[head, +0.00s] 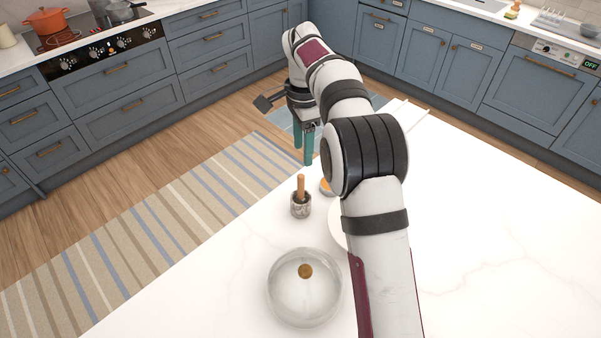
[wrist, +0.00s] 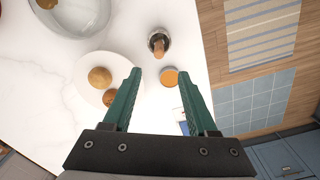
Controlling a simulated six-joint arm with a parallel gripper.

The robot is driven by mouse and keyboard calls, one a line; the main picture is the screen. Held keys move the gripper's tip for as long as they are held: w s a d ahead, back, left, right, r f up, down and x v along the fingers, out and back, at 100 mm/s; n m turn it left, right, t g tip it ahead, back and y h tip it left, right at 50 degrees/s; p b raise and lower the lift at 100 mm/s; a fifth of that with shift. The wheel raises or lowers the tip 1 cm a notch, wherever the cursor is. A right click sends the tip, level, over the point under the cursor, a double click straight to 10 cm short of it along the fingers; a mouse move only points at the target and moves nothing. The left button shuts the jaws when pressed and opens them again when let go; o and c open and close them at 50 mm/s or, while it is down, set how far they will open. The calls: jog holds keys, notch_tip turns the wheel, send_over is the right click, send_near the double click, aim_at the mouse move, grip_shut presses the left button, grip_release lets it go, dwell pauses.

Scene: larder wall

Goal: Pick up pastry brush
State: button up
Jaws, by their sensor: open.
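My gripper (head: 303,156) hangs open and empty over the counter's far-left edge, fingers pointing down; both teal fingers also show apart in the wrist view (wrist: 161,77). I cannot clearly make out a pastry brush in either view. A small white-and-blue thing (wrist: 181,121) lies by the counter edge in the wrist view, partly hidden by my right finger and the gripper body; I cannot tell what it is. A stone mortar (head: 300,210) holds an upright brown-handled pestle (head: 301,187). A small orange round thing (wrist: 170,77) lies near it.
A white plate (wrist: 91,62) carries two brown round items. A glass bowl (head: 300,305) with a brown item inside stands nearer. A pale long-edged object (head: 412,112) lies partly behind my arm. The right side of the counter (head: 500,230) is clear. A striped rug (head: 150,240) lies on the floor.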

aim_at(301, 189)
jog(key=f, duration=1.4)
jog(key=shift+s+a+f, duration=0.15)
jog(key=shift+s+a, duration=0.05)
jog(key=shift+s, duration=0.05)
grip_shut()
